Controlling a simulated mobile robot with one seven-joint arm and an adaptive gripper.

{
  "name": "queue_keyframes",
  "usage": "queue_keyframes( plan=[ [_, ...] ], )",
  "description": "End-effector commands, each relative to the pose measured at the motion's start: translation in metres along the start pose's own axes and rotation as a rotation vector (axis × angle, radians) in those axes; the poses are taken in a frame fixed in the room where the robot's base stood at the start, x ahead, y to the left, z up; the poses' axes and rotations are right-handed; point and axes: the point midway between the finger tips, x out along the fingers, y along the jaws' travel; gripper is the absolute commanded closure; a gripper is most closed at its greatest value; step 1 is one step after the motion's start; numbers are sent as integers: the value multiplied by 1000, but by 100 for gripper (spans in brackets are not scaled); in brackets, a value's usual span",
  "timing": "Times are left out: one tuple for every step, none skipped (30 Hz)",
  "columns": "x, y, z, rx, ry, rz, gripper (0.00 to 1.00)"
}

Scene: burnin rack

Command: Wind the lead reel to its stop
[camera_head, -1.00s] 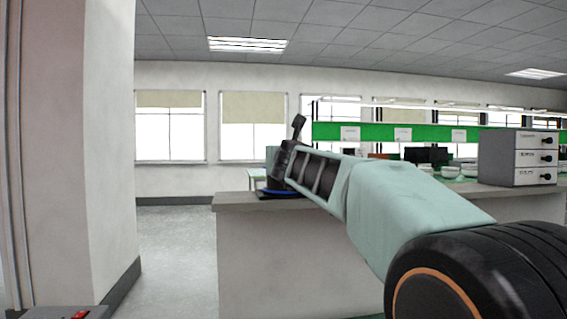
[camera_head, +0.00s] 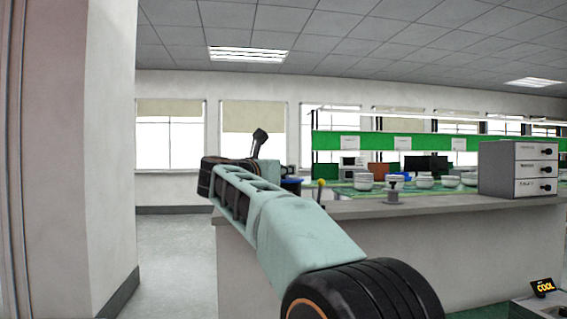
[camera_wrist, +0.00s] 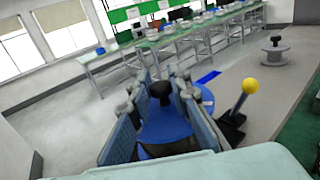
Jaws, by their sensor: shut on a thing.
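The lead reel is a blue disc (camera_wrist: 168,128) with an upright black knob (camera_wrist: 160,91), seen in the wrist view. My gripper (camera_wrist: 163,82) has its two pad-like fingers on either side of the knob and is shut on it. The fingers cover part of the disc's left and right sides. No stop mark can be made out.
A lever with a yellow ball (camera_wrist: 250,86) stands close right of the reel. A grey spool (camera_wrist: 275,48) stands farther right on the counter (camera_head: 430,207). A drawer box (camera_head: 517,169) sits at the counter's right. Open floor lies left of the counter.

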Motion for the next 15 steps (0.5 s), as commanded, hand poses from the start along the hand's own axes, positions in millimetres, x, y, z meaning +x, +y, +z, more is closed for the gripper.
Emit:
queue_keyframes(
  plan=[
    [0,3,5,-3,3,-28,100],
    [0,2,6,-2,2,-47,100],
    [0,2,6,-1,2,-71,100],
    [0,3,6,-2,3,-87,100],
    [0,3,6,-2,2,-103,100],
    [0,2,6,-2,2,-125,100],
    [0,2,7,-1,2,-141,100],
    [0,2,6,-2,3,-156,100],
    [0,2,6,-2,2,-177,100],
    [0,2,7,-2,2,-191,100],
    [0,2,7,-2,2,-205,100],
    [0,2,7,-2,2,-225,100],
    [0,2,6,-2,2,-238,100],
    [0,2,7,-1,2,-252,100],
    [0,2,7,-3,3,-270,100]
  ],
)
